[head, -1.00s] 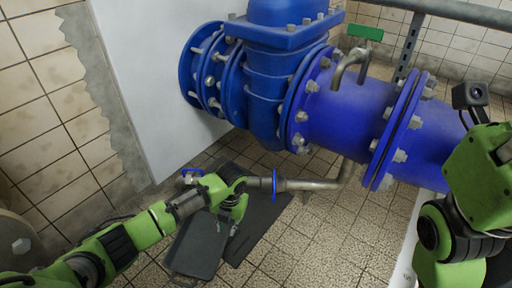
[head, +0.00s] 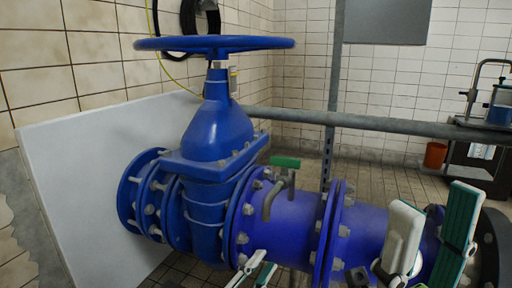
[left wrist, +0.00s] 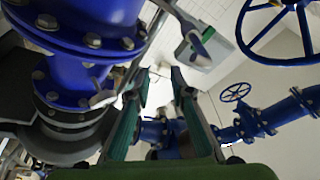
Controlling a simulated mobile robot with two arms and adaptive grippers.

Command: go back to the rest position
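My left gripper (head: 256,270) shows only by its fingertips at the bottom of the head view, in front of the blue pipe. In the left wrist view its two green fingers (left wrist: 157,105) stand apart with nothing between them. My right gripper (head: 432,225) points up at the lower right of the head view, in front of the pipe's right end. Its two fingers, with white and green faces, are wide apart and hold nothing. Most of both arms is out of the head view.
A blue gate valve (head: 212,135) with a large handwheel (head: 180,43) stands on the flanged blue pipe (head: 295,220). A green-handled tap (head: 285,162) sits on the pipe. A grey rail (head: 370,124) crosses behind.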

